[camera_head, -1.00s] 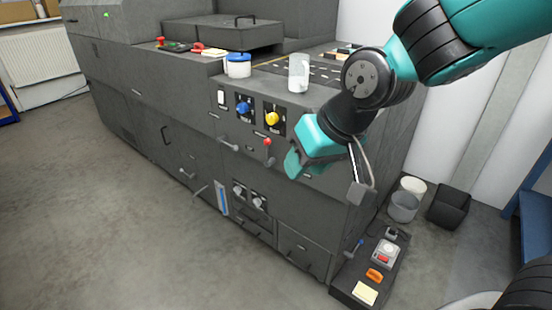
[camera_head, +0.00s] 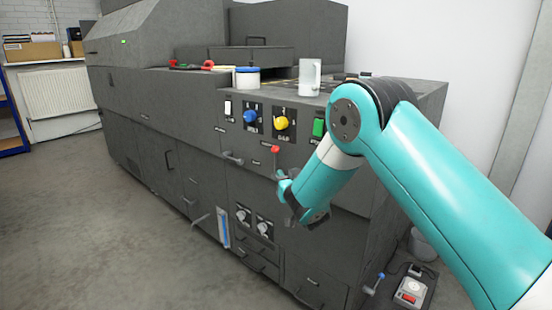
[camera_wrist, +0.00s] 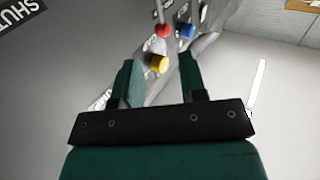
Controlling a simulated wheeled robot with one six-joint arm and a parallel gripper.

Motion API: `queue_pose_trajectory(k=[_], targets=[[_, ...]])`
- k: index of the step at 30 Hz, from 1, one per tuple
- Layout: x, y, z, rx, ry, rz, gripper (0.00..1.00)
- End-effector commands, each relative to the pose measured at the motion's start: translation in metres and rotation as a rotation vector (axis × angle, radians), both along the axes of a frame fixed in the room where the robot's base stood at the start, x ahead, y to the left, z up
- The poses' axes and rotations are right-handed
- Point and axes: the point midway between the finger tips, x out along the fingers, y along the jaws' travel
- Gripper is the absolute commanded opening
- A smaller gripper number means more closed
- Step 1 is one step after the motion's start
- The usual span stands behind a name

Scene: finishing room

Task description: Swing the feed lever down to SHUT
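A lever with a red ball knob (camera_head: 275,149) stands out from the front of the grey machine, below the yellow knob, with its ball at the top. Its label is too small to read, so I cannot confirm it as the feed lever. In the wrist view, the red ball (camera_wrist: 163,31) lies beyond my fingertips, apart from them. My gripper (camera_head: 283,188) is just below and right of the red ball in the head view. Its fingers (camera_wrist: 160,75) are apart, with nothing held.
The machine (camera_head: 180,105) carries a blue knob (camera_head: 250,117), a yellow knob (camera_head: 281,123) and a green switch (camera_head: 318,127). A grey handle (camera_head: 232,158) sits left of the red ball. The floor at left is clear.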

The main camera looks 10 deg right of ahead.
Motion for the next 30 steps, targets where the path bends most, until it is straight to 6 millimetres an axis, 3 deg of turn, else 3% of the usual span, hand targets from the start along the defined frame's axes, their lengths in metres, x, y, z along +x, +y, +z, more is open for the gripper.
queue_pose_trajectory(k=[6, 15, 21, 30], targets=[[0.049, 0.001, 0.000, 0.001, -0.002, 0.000, 0.39], [0.104, 0.004, -0.002, -0.001, 0.000, 0.001, 0.39], [0.125, 0.004, -0.001, -0.001, 0.001, 0.000, 0.39], [0.133, 0.005, 0.000, -0.001, 0.002, 0.002, 0.39]])
